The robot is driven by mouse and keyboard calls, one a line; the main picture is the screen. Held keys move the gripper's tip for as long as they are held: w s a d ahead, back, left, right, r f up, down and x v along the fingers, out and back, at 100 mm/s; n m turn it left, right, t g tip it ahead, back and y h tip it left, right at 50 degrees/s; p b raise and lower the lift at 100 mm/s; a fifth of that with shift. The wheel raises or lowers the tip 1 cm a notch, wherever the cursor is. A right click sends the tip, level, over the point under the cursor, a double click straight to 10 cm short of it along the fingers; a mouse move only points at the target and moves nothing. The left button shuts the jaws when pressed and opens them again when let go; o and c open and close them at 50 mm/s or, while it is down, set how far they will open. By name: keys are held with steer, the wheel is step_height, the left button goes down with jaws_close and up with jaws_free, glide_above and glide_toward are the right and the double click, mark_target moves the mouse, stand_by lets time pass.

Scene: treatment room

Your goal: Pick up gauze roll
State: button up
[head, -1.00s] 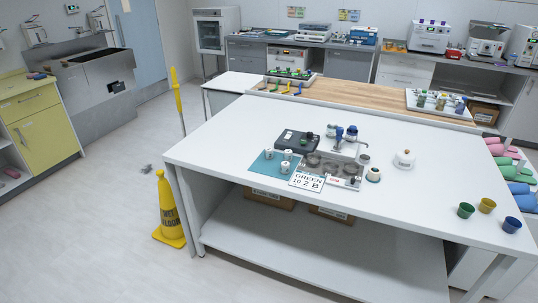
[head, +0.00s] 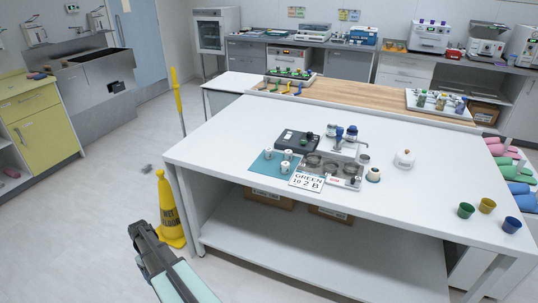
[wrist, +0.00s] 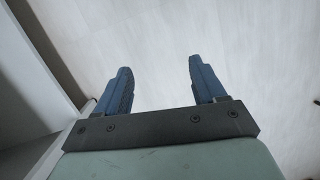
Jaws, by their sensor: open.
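No item can be singled out for certain as the gauze roll at this size. Small white cylindrical items (head: 287,155) stand on a teal mat (head: 258,168) on the white table, and they may be rolls or cups. Larger pink, green and blue rolls (head: 505,173) lie at the table's right end. My gripper (head: 137,230) is at the lower left of the head view, over the floor and left of the table, well away from all of these. In the wrist view my gripper (wrist: 160,66) has its two blue fingers apart, with only pale floor between them.
A yellow wet-floor cone (head: 168,205) stands close behind my gripper by the white table's (head: 220,145) left end. A metal tray, a dark scale (head: 297,141) and a "GREEN 10 2 B" card (head: 308,181) crowd the table's middle. Coloured cups (head: 487,205) stand at its front right.

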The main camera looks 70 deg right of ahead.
steer(key=w+d+r+t, duration=0.1)
steer(key=w+d+r, duration=0.2)
steer(key=d+r, duration=0.5)
steer(key=w+d+r+t, duration=0.1)
steer(key=w+d+r, duration=0.4)
steer(key=d, duration=0.4)
steer(key=s+d+r+m+h, duration=0.1)
steer(key=s+d+r, duration=0.2)
steer(key=d+r, duration=1.5)
step_height(320, 180, up, 13)
steer(key=m, duration=0.4)
glide_above(269, 149)
steer(key=shift+t+h, duration=0.3)
steer(key=shift+h, duration=0.1)
step_height(269, 149, down, 14)
steer(key=shift+s+r, duration=0.1)
steer(key=shift+r, duration=0.05)
steer(key=shift+c, duration=0.3)
steer(key=c, duration=1.1)
